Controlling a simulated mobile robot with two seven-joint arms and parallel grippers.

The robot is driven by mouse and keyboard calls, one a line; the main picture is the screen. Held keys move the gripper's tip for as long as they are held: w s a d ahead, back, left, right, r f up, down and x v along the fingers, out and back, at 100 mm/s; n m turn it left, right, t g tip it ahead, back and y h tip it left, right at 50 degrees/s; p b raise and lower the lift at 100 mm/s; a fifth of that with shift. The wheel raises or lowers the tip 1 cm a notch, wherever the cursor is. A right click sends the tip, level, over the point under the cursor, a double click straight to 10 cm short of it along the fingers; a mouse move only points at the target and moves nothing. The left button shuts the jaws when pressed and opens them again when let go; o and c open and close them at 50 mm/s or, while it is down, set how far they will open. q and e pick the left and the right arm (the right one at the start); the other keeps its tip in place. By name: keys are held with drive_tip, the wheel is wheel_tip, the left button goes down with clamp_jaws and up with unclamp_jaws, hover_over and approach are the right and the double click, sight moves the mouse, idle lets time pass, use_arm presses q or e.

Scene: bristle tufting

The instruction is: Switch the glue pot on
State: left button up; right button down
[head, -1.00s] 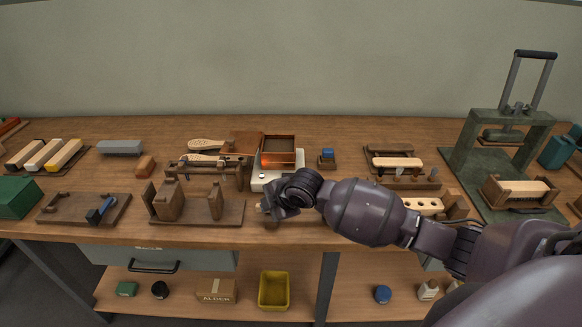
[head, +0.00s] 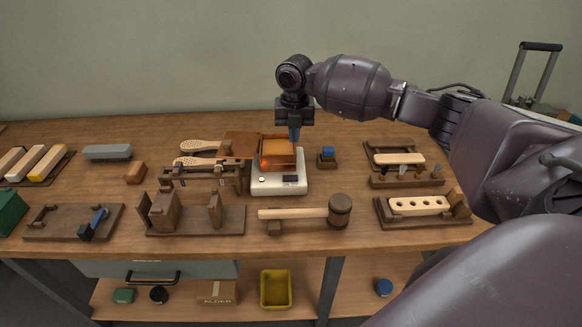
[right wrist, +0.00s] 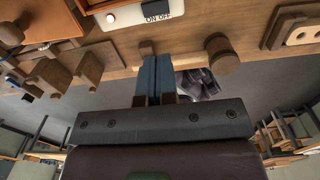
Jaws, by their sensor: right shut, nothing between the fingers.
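The glue pot is a copper box (head: 264,161) on a white base (head: 265,188), at the middle of the bench in the head view. Its inside shows bright orange-yellow and its front has an orange glow. A dark switch (head: 290,179) and a small round light (head: 262,180) sit on the base's front. The right wrist view shows the switch (right wrist: 156,8) with ON OFF lettering and the light (right wrist: 110,18), pale with a reddish rim. My right gripper (head: 295,139) is shut and empty, pointing down by the pot's right side; its blue fingers (right wrist: 155,55) show in the wrist view.
A mallet (head: 290,213) lies in front of the pot, and wooden jigs (head: 195,220) stand to its left. A small blue-topped block (head: 328,153) stands right of the pot. A drilled block (head: 418,205) sits in a holder farther right.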

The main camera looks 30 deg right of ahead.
drive_tip(key=shift+d+r, duration=0.15)
drive_tip(key=shift+r, duration=0.05)
drive_tip(key=b, duration=0.1)
approach(294, 177)
wheel_tip(294, 177, down, 6)
drive_tip(key=shift+f, duration=0.75)
